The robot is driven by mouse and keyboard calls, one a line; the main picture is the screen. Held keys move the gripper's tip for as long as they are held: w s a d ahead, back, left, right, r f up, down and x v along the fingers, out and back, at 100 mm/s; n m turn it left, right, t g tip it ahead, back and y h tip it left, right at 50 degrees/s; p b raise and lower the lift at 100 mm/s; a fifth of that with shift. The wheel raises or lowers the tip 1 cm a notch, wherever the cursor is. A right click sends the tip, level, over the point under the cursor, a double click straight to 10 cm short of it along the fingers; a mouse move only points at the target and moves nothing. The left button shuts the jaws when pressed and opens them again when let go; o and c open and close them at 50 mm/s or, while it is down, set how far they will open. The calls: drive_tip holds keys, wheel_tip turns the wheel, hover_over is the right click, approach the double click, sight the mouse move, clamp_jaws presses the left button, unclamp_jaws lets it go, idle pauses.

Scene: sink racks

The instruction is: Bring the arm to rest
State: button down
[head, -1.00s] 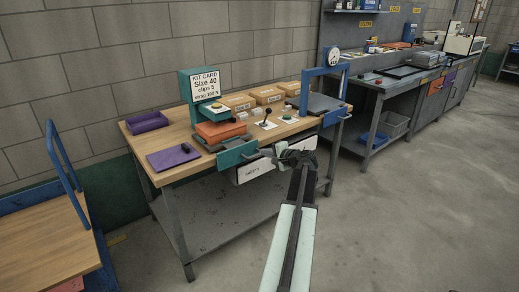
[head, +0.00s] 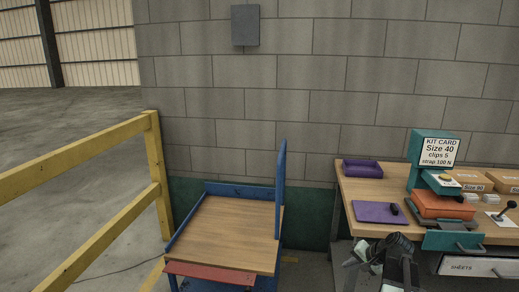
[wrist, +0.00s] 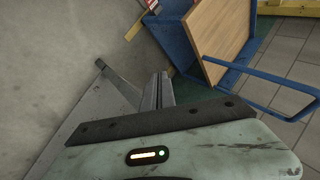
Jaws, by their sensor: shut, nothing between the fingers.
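My gripper (wrist: 163,82) shows in the wrist view as two dark fingers close together, shut and empty. Past them are the concrete floor and a wood-topped trolley. In the head view, part of my arm shows at the lower right, in front of the left end of the workbench (head: 348,205). I cannot make out the fingers there.
The trolley (head: 225,235) with a blue frame stands left of the workbench. A yellow rail (head: 80,150) runs along the left. The bench holds a purple tray (head: 362,169), a purple mat (head: 378,212) and an orange block (head: 443,205). Floor beyond the rail is clear.

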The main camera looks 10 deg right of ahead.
drive_tip(key=s+a+f+n+g+h, duration=0.1)
drive_tip(key=s+a+n+g, duration=0.15)
drive_tip(key=a, duration=0.75)
drive_tip(key=s+a+f+n+g+h, duration=0.15)
drive_tip(key=s+a+n, duration=0.25)
drive_tip(key=a, duration=0.6)
drive_tip(key=s+a+f+n+g+h, duration=0.1)
drive_tip(key=s+a+f+n+g, duration=0.15)
drive_tip(key=a, duration=0.75)
wheel_tip(320, 180, up, 21)
drive_tip(key=p, duration=2.1)
drive_tip(key=shift+w+d+r+n, duration=0.2)
drive_tip(key=shift+d+n, duration=0.1)
drive_tip(key=shift+d, duration=0.15)
drive_tip(key=shift+f+g+y, duration=0.1)
drive_tip(key=shift+g+y, duration=0.15)
